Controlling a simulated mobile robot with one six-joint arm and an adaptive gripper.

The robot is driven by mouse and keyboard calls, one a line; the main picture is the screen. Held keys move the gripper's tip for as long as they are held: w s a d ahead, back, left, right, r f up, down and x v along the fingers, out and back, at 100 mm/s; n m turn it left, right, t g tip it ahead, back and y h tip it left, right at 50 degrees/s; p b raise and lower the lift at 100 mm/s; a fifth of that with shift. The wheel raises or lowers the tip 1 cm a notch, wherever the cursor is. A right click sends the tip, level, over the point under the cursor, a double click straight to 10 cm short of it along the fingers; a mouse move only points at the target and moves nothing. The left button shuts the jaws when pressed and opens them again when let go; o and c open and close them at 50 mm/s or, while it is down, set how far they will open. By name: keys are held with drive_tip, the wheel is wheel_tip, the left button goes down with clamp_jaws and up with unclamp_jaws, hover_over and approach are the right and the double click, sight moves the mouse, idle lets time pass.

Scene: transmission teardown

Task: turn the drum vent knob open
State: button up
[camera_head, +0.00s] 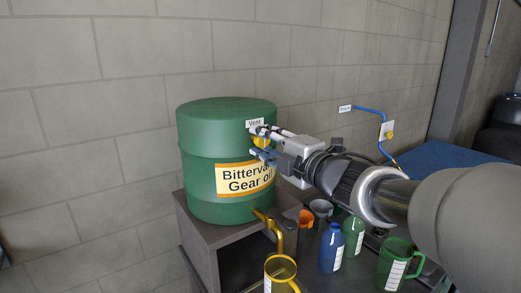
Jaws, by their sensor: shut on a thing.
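The green drum (205,150) with the "Bittervale Gear oil" label stands upright on a grey stand at the centre. The yellow vent knob (261,142) is on the drum's right side, just under the small "Vent" label (255,123). My gripper (260,143) reaches in from the right, its fingers at the knob, one above and one below. It is shut on the knob. The fingers hide part of the knob, so I cannot tell how far it is turned.
A yellow spout (265,221) is below the drum. Yellow (281,272), blue (331,249) and green (392,265) vessels stand at the lower right. A blue hose (367,110) with a yellow fitting hangs on the block wall at the right. The space left of the drum is clear.

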idle(0.4)
drive_tip(key=o, duration=1)
drive_tip(key=shift+o, duration=0.2)
drive_tip(key=v, duration=1.2)
